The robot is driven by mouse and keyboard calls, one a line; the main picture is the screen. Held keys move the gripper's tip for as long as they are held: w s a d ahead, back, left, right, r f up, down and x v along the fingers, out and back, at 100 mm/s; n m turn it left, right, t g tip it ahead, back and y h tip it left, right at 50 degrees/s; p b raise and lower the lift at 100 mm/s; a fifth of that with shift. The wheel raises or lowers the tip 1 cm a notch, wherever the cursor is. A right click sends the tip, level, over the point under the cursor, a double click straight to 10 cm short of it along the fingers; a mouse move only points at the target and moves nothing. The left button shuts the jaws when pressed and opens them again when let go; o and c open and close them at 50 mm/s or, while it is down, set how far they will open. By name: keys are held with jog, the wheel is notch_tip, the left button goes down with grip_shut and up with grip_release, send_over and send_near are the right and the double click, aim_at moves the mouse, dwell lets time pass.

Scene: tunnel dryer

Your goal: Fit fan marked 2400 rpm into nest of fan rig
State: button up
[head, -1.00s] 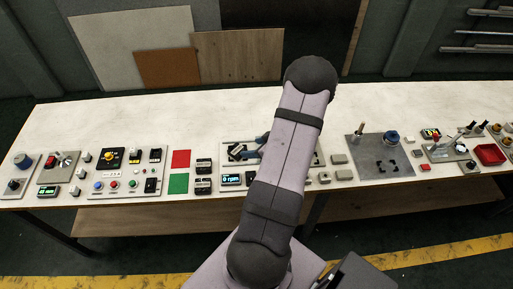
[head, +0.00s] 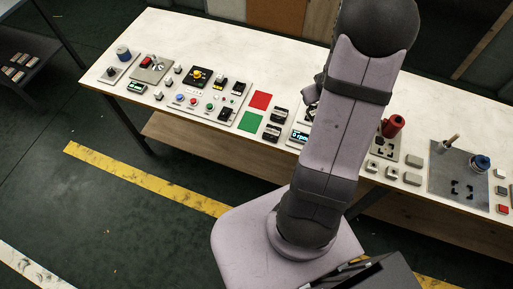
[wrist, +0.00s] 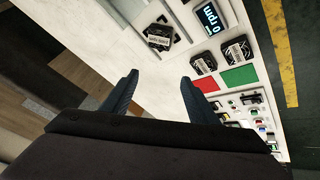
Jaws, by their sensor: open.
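Two black square fans stand by the coloured squares: one (head: 279,116) behind the other (head: 272,132). Labels are too small to read. The rig display (wrist: 210,18) reads 0 rpm. My gripper (wrist: 159,80) is open and empty above the bench; my arm hides it and most of the rig in the head view.
A red square (head: 260,100) and a green square (head: 251,121) lie left of the fans. A button panel (head: 205,98) stands further left. A red cylinder (head: 393,125) and a grey plate (head: 450,178) are to the right. The back of the bench (head: 215,48) is clear.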

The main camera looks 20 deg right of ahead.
jog(key=s+a+r+g+y, duration=0.1)
jog(key=s+a, duration=0.3)
jog(key=a, duration=0.5)
jog(key=s+a+r+g+y, duration=0.1)
jog(key=s+a+r+g, duration=0.1)
jog(key=a, duration=0.7)
jog(key=s+a+r+g+y, duration=0.1)
jog(key=s+a+r+g, duration=0.1)
jog(key=s+a, duration=0.5)
jog(key=a+r, duration=0.1)
jog(key=a, duration=0.1)
jog(key=shift+a, duration=0.4)
jog(key=shift+s, duration=0.1)
jog(key=o, duration=0.4)
jog(key=shift+f, duration=0.1)
